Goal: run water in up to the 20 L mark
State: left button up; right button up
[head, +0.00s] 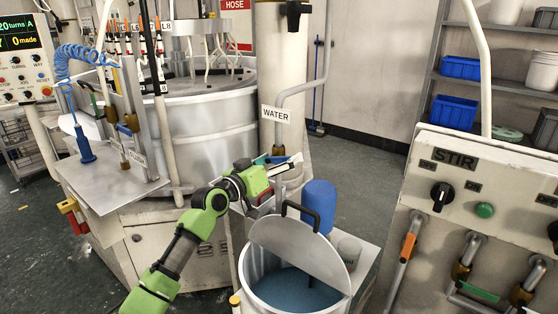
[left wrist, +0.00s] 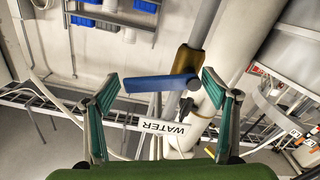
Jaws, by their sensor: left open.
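The steel tank (head: 243,268) stands at the bottom middle in the head view, its round lid (head: 300,252) tilted partly over the mouth. Blue liquid (head: 292,290) shows inside; I cannot make out a 20 L mark. The grey water pipe (head: 328,50) comes down behind the tank beside a WATER sign (head: 275,114). In the left wrist view, a blue valve lever (left wrist: 158,84) on a brass body (left wrist: 189,60) lies between the fingers of my left gripper (left wrist: 160,92). The gripper (head: 283,166) is open around the lever, with no clear contact. My right gripper is out of view.
A blue canister (head: 319,203) and a grey cup (head: 348,250) stand close behind the tank. The STIR panel (head: 470,185) with valves below is on the right. A large lapping machine (head: 215,125) stands at the left. Open floor (head: 365,185) lies behind the canister.

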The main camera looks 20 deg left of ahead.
pick_arm(q)
jog(key=shift+s+a+f, duration=0.1)
jog(key=shift+s+a, duration=0.05)
jog(key=shift+s, duration=0.15)
jog(key=v, duration=1.1)
jog(key=shift+s, duration=0.2)
dwell(3.1)
